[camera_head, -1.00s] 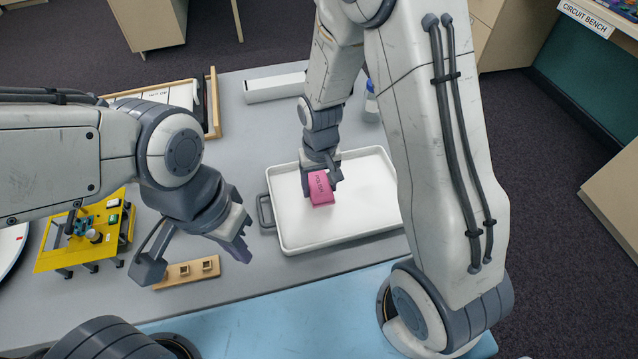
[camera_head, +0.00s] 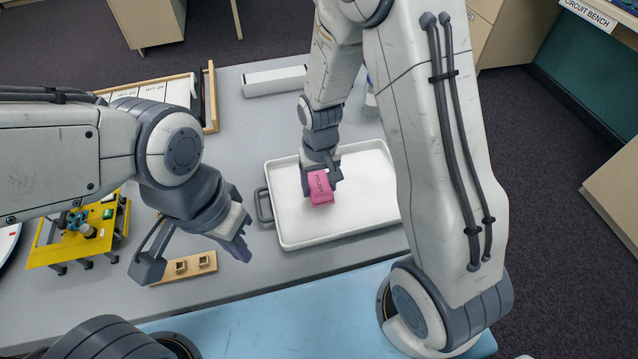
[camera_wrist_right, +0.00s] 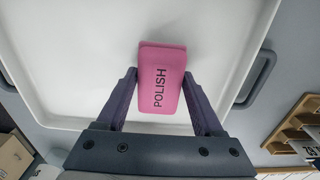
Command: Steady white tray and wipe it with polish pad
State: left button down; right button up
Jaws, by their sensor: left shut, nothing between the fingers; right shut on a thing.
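The white tray (camera_head: 350,222) lies flat on the grey table with a dark handle (camera_head: 264,206) at its left end. The pink polish pad (camera_head: 319,188) is in my right gripper (camera_head: 321,176), over the left-centre part of the tray. In the right wrist view the pad (camera_wrist_right: 162,80), lettered POLISH, sits between the two fingers of the right gripper (camera_wrist_right: 162,95). I cannot tell whether the pad touches the tray floor. My left gripper (camera_head: 200,258) is shut and empty, left of the tray and apart from its handle. The tray's right end is hidden behind my right arm.
A wooden block with square holes (camera_head: 184,267) lies below my left gripper. A yellow stand (camera_head: 80,240) is at the left. A wooden tray with white cards (camera_head: 212,100) and a long white box (camera_head: 274,82) are at the back. A bottle (camera_head: 370,100) stands behind the white tray.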

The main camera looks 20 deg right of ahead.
jog(key=shift+f+b, duration=0.6)
jog(key=shift+f, duration=0.35)
jog(key=shift+d+r+p, duration=0.15)
jog(key=shift+d+p, duration=0.25)
jog(key=shift+d, duration=1.4)
jog(key=shift+a+f, duration=0.25)
jog(key=shift+a, duration=0.75)
jog(key=shift+s+a+f, duration=0.1)
jog(key=shift+a+f, duration=0.05)
jog(key=shift+a, duration=0.7)
jog(key=shift+c, duration=0.5)
